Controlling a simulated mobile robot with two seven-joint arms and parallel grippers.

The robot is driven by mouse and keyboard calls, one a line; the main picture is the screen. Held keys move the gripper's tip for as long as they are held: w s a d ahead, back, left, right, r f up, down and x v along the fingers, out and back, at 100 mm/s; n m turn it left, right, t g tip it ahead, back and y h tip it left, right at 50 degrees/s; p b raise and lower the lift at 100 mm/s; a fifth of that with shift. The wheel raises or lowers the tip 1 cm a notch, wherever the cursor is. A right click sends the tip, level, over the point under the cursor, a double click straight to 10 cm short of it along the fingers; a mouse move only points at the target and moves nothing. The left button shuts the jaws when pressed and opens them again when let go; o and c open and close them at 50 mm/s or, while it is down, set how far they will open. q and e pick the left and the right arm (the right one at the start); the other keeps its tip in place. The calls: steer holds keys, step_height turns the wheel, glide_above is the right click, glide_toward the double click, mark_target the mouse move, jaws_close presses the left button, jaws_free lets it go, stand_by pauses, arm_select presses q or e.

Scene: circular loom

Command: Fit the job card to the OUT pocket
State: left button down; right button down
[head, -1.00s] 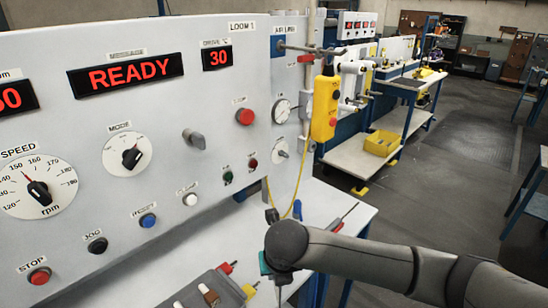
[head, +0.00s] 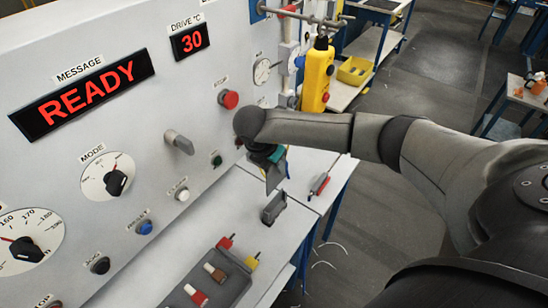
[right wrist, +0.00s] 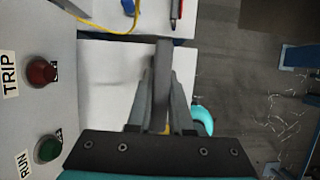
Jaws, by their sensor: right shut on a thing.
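My right gripper (head: 274,178) hangs beside the front panel, above the shelf. In the right wrist view its fingers (right wrist: 163,100) are closed on a narrow dark grey thing (right wrist: 163,65), seen nearly edge-on. I cannot tell whether this is the job card. I cannot make out a job card or a pocket marked OUT in any view. My left gripper is out of view.
The loom panel (head: 215,120) stands close on the left with knobs and buttons. On the shelf (head: 235,205) are a dark block (head: 273,207), a red-handled tool (head: 319,185) and a grey tray (head: 226,290) of coloured-handled tools. A yellow pendant (head: 317,78) hangs behind.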

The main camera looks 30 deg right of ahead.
mark_target(277, 185)
steer(key=shift+f, duration=0.5)
step_height(277, 185, down, 5)
steer(key=b, duration=0.3)
steer(key=shift+r+b, duration=0.1)
steer(key=shift+b, duration=0.25)
steer(key=shift+r, duration=0.1)
steer(key=shift+f+b, duration=0.9)
steer(key=shift+f, duration=0.1)
steer(key=shift+f, duration=0.15)
